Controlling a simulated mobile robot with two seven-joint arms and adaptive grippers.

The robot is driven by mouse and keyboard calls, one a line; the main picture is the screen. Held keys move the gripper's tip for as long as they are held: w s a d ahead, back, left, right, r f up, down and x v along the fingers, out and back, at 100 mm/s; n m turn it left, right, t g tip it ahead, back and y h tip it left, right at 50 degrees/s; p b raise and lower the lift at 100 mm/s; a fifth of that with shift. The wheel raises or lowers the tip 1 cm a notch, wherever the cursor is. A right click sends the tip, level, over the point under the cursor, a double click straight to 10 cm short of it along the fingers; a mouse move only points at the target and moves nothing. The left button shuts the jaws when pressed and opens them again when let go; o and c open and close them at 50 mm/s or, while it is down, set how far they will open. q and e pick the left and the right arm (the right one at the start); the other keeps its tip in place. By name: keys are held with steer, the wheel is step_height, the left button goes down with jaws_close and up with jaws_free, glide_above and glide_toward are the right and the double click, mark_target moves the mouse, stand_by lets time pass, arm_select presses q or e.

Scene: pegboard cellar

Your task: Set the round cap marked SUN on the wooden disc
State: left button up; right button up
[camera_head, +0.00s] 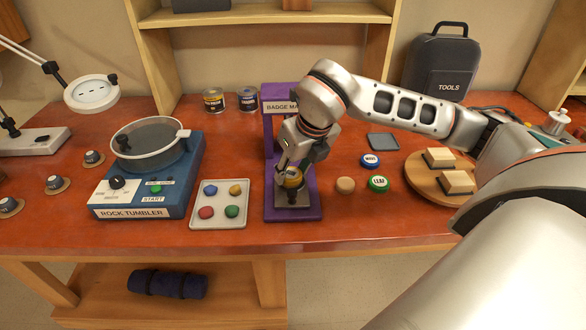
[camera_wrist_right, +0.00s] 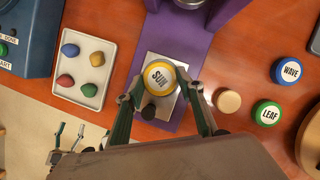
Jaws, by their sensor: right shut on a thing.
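The round yellow-rimmed cap marked SUN (camera_wrist_right: 160,77) is between the fingers of my right gripper (camera_head: 291,176), which is shut on it. The cap (camera_head: 291,178) is over the grey plate (camera_wrist_right: 172,107) at the base of the purple badge press (camera_head: 312,206). I cannot tell whether it touches the plate. A dark knob (camera_wrist_right: 148,112) sits at the plate's near end. The small pale wooden disc (camera_head: 345,185) lies bare on the table just right of the press; it also shows in the right wrist view (camera_wrist_right: 228,101). My left gripper (camera_wrist_right: 69,133) shows small at lower left there, its fingers apart and empty.
The green LEAF cap (camera_head: 379,184) and blue WAVE cap (camera_head: 370,160) lie right of the disc. A round board (camera_head: 425,181) with pale blocks is farther right. A tray of coloured stones (camera_head: 219,220) and the rock tumbler (camera_head: 150,190) stand left of the press.

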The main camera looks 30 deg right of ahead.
stand_by(0.4)
steer(key=o, duration=1.2)
steer(key=shift+r, duration=0.1)
steer(key=shift+r+p, duration=1.15)
steer(key=shift+r, duration=0.35)
steer(key=shift+r+p, duration=1.4)
steer(key=shift+r, duration=0.55)
steer(key=shift+s+f, duration=0.1)
